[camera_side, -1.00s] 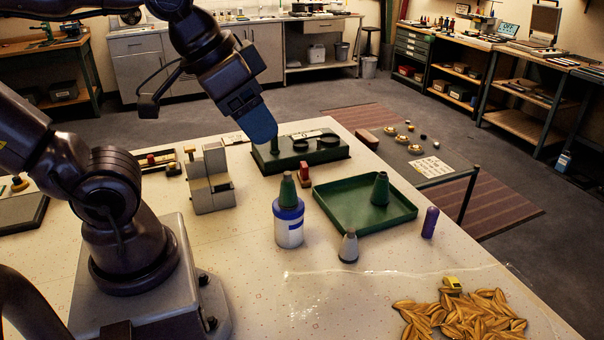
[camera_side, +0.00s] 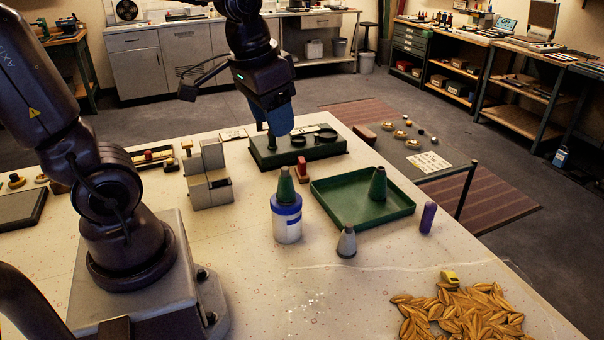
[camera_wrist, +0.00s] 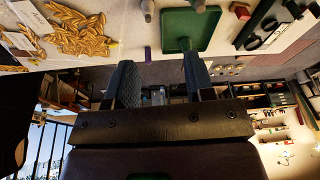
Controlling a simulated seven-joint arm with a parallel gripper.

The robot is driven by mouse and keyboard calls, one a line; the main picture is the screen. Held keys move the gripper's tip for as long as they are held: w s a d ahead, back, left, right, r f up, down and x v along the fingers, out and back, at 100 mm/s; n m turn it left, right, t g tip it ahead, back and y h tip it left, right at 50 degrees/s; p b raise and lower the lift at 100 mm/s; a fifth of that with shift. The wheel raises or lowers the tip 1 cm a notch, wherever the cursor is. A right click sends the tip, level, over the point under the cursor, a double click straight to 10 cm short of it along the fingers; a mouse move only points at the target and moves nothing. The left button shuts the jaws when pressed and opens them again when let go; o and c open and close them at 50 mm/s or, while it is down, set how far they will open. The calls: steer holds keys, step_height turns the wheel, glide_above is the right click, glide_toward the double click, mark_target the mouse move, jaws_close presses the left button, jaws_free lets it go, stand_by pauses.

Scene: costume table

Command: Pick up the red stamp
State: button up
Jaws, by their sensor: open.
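The red stamp (camera_side: 303,173) stands on the table between the green tray and the dark green rack, just behind the white and blue jar. In the wrist view, a small red object (camera_wrist: 240,10) at the top edge appears to be the same stamp. My gripper (camera_side: 281,130) is above the table near the dark green rack, higher than the stamp and a little left of it, apart from it. In the wrist view its two blue fingers (camera_wrist: 160,70) are spread with nothing between them.
The green tray (camera_side: 335,213) holds a dark green cone (camera_side: 378,184). The jar (camera_side: 287,224) is topped by another green cone (camera_side: 285,186). A grey cone (camera_side: 346,243), purple cylinder (camera_side: 428,218), grey stepped block (camera_side: 208,180) and rack (camera_side: 290,158) stand nearby. Golden leaves (camera_side: 465,312) lie front right.

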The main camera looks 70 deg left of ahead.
steer(key=w+a+f+m+g, duration=0.2)
steer(key=w+a+f+m, duration=0.3)
steer(key=w+a, duration=0.5)
steer(key=m+y, duration=0.1)
steer(key=m, duration=1.5)
glide_toward(302, 159)
steer(key=shift+m, duration=0.3)
steer(key=f, duration=0.4)
steer(key=shift+w+a+f, duration=0.15)
steer(key=shift+w+f, duration=0.2)
steer(key=shift+w, duration=0.05)
steer(key=f, duration=0.2)
steer(key=a+f, duration=0.1)
steer(key=f, duration=0.2)
steer(key=shift+s+f, duration=0.2)
steer(key=shift+f, duration=0.05)
jaws_close()
